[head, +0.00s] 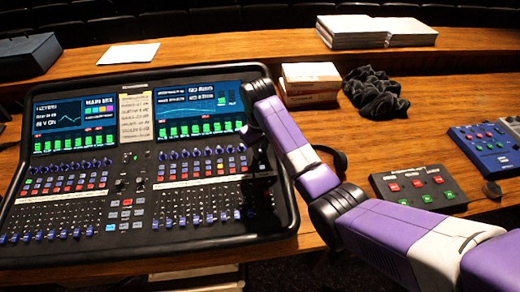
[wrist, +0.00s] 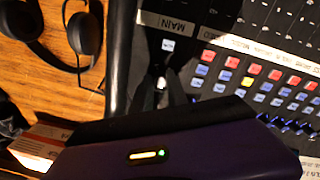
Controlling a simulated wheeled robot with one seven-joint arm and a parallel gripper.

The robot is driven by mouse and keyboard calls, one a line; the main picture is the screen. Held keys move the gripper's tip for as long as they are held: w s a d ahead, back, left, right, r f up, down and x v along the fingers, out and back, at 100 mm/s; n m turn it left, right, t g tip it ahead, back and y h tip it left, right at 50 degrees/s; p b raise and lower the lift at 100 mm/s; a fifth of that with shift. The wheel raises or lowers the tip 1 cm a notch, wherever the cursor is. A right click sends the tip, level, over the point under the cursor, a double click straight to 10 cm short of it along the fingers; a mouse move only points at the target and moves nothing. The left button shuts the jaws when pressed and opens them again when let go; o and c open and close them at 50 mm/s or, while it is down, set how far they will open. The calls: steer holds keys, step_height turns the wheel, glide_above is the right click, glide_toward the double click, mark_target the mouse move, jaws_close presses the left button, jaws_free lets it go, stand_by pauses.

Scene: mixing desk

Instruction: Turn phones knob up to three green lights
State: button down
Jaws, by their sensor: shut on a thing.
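The mixing desk (head: 147,250) stands on the wooden table, its screens lit. My gripper (wrist: 161,92) is at the desk's right side; in the head view my arm reaches across the desk's right edge and hides the fingertips. In the wrist view the two dark fingers are shut on a small knob with a bright, pale top (wrist: 160,83), close to the desk's edge and just beside a white MAIN label (wrist: 175,24). I cannot read a phones label. The row of green lights for this knob cannot be made out in either view.
Headphones (wrist: 70,35) lie beside the desk. A button box (head: 417,188) and a blue unit (head: 485,148) stand to the right. Books (head: 309,80) and a black crumpled cloth (head: 375,92) lie behind. Rows of buttons (wrist: 250,80) and faders surround the gripper.

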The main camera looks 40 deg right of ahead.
steer(key=c, duration=1.3)
jaws_free()
step_height(320, 180, up, 8)
steer(key=shift+s+a+b, duration=0.3)
steer(key=shift+a+b, duration=0.05)
steer(key=shift+f, duration=0.1)
